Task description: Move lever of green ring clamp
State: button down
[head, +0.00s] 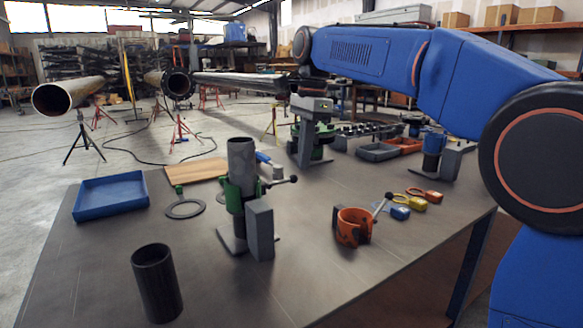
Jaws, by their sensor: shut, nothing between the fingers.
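A green ring clamp (235,198) sits around an upright grey pipe (242,160) on a stand on the table. My gripper (305,160) points down from the wrist, beyond the clamp and to the right of the pipe's top. It is shut and empty, and looks apart from the lever. Another green object (322,152) shows behind and beside the fingers, partly hidden by them; I cannot tell its exact shape.
An orange ring clamp (353,228) stands at right, near small blue and yellow tools. A grey block (260,230) stands close to the green clamp. A black tube (157,285), blue tray (110,197) and flat ring (185,209) lie left. The front middle is clear.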

jog(key=shift+d+r, duration=0.1)
jog(key=shift+d, duration=0.05)
notch_tip(320, 180, up, 12)
jog(key=d, duration=0.1)
jog(key=shift+w, duration=0.3)
dwell(0.3)
jog(key=s+d+f+n+t, duration=0.1)
jog(key=s+d+f+n, duration=0.2)
jog(key=s+d+f, duration=0.5)
jog(key=s+d+f+n+t, duration=0.25)
jog(key=s+d+f, duration=0.3)
jog(key=d, duration=0.35)
jog(key=s+d+f+n+t, duration=0.1)
jog(key=s+d+f+n, duration=0.3)
jog(key=s+f, duration=0.5)
jog(key=s+d+f+n+h, duration=0.1)
jog(key=s+d+f+n, duration=0.2)
jog(key=s+f, duration=0.6)
notch_tip(320, 180, down, 6)
jog(key=d, duration=0.2)
jog(key=shift+d+n+t, duration=0.35)
jog(key=shift+d, duration=0.05)
jog(key=shift+f, duration=0.1)
